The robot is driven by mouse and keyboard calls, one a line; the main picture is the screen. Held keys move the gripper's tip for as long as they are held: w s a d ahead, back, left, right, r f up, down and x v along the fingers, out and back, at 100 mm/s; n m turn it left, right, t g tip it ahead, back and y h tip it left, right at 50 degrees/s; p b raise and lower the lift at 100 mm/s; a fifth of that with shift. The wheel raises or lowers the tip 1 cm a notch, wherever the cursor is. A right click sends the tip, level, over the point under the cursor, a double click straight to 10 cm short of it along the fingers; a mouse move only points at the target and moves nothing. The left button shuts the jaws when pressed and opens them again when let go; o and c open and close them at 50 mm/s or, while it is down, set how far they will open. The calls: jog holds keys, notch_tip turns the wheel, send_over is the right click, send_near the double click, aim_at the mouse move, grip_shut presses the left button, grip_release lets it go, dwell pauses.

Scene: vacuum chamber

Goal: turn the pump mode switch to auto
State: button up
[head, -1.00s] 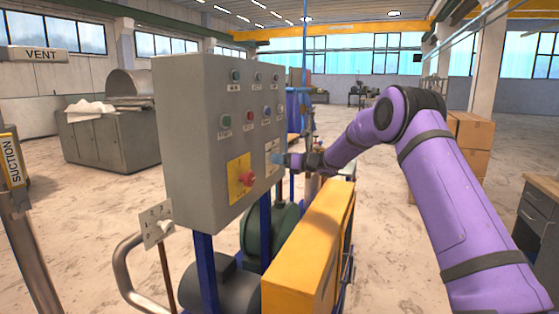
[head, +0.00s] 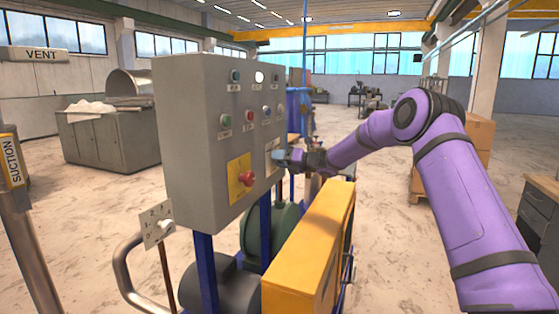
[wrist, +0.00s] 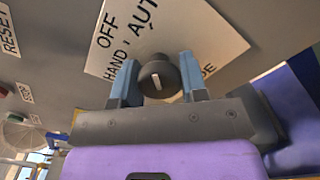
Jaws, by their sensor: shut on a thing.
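The pump mode switch is a dark round knob (wrist: 157,78) with a white line on it, on a white label plate (wrist: 180,30) reading OFF, HAND and AUTO. My gripper (wrist: 158,80) is shut on the knob, one blue-grey finger on each side of it. In the wrist view the white line stands nearly upright; I cannot tell for sure which word it points to. In the head view my gripper (head: 283,157) is at the right part of the grey control panel (head: 190,130), and its fingers hide the knob.
A red knob on a yellow plate (head: 238,168) sits left of the switch. Several buttons and lamps are above; the top middle lamp (head: 259,77) glows white. A yellow guard (head: 310,240) stands below my forearm. A VENT sign (head: 38,54) is at left.

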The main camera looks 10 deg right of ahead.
dwell(0.3)
jog(key=o, duration=0.9)
jog(key=shift+d, duration=0.15)
jog(key=v, duration=1)
jog(key=shift+s+d, duration=0.2)
